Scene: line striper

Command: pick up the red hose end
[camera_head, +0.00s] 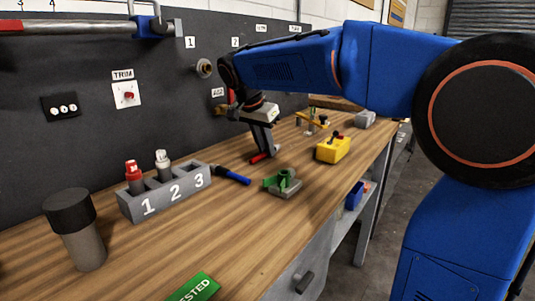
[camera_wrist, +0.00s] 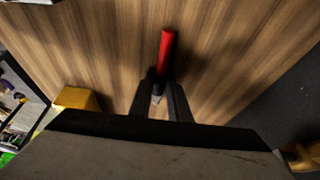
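The red hose end (camera_head: 258,158) lies at bench height by the fingertips of my gripper (camera_head: 267,152), well along the wooden bench. In the wrist view the red hose end (camera_wrist: 166,48) points away from me, and its dark, metal-tipped near part sits between the two fingers of my gripper (camera_wrist: 160,88). The fingers straddle it closely. I cannot tell whether they press on it or whether it rests on the wood.
A blue-handled piece (camera_head: 233,175) lies beside the grey numbered rack (camera_head: 165,198). A green and grey device (camera_head: 284,184) and a yellow box (camera_head: 333,149) stand nearer the bench's right edge. A black-capped cylinder (camera_head: 77,232) stands front left. A dark panel (camera_head: 60,160) backs the bench.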

